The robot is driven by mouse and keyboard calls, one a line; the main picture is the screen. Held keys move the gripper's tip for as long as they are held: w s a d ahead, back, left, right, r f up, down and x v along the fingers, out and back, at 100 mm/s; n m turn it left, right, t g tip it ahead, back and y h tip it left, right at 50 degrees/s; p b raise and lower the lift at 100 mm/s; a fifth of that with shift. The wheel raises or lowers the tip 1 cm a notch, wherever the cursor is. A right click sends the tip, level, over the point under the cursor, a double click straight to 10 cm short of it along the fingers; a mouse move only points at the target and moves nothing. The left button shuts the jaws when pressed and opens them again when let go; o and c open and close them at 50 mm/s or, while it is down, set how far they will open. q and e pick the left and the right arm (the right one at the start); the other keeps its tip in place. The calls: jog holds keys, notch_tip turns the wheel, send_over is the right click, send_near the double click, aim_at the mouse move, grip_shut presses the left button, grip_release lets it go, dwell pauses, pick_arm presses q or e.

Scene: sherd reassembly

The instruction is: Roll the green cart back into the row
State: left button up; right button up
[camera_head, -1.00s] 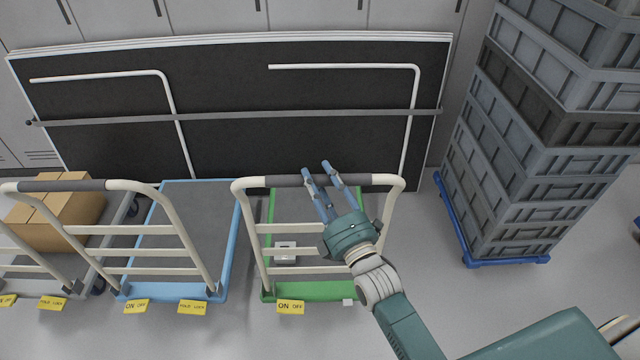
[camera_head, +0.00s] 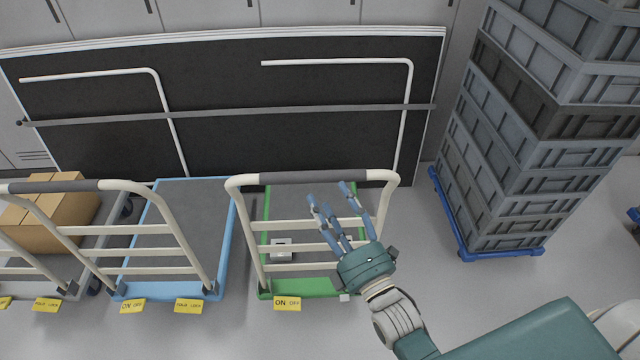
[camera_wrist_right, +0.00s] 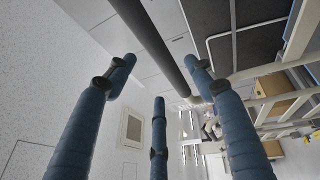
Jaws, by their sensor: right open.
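The green cart (camera_head: 307,289) stands at the right end of the row, beside the blue cart (camera_head: 223,262). Its cream push handle has a dark grey grip (camera_head: 315,177) across the top. A small pale box (camera_head: 281,248) shows on its deck, behind the handle bars. My right gripper (camera_head: 334,200) is open, in front of the handle's right half and below the grip in the picture. Its blue fingers are spread and hold nothing. In the right wrist view the dark bar (camera_wrist_right: 152,45) passes beyond the fingers (camera_wrist_right: 158,80). My left gripper is out of view.
A grey cart with cardboard boxes (camera_head: 50,213) stands at the left. A black board (camera_head: 230,95) leans behind the carts. A tall stack of grey crates (camera_head: 530,140) on a blue dolly (camera_head: 500,256) stands to the right. The floor between cart and stack is clear.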

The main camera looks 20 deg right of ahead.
jog(key=shift+v, duration=1.7)
jog(key=shift+f, duration=0.1)
notch_tip(320, 180, down, 23)
jog(key=s+m+g, duration=0.3)
jog(key=m+g, duration=0.2)
jog(key=g, duration=0.1)
jog(key=s+f+m+g+h, duration=0.15)
jog(key=s+f, duration=0.25)
jog(key=f, duration=0.4)
jog(key=s+f+m+g+y, duration=0.1)
jog(key=s+f+m+g, duration=0.3)
jog(key=f, duration=0.5)
jog(key=s+d+f+m+g, duration=0.1)
jog(key=s+f+m+g, duration=0.1)
jog(key=s+f, duration=0.3)
jog(key=s+d+f+m+g+h, duration=0.1)
jog(key=s+f, duration=0.5)
jog(key=s, duration=0.8)
jog(key=s+d+f+m+g+h, duration=0.1)
jog(key=s+f+m+g, duration=0.3)
jog(key=s, duration=0.5)
notch_tip(320, 180, down, 2)
jog(key=shift+s+d, duration=0.4)
jog(key=shift+d, duration=0.3)
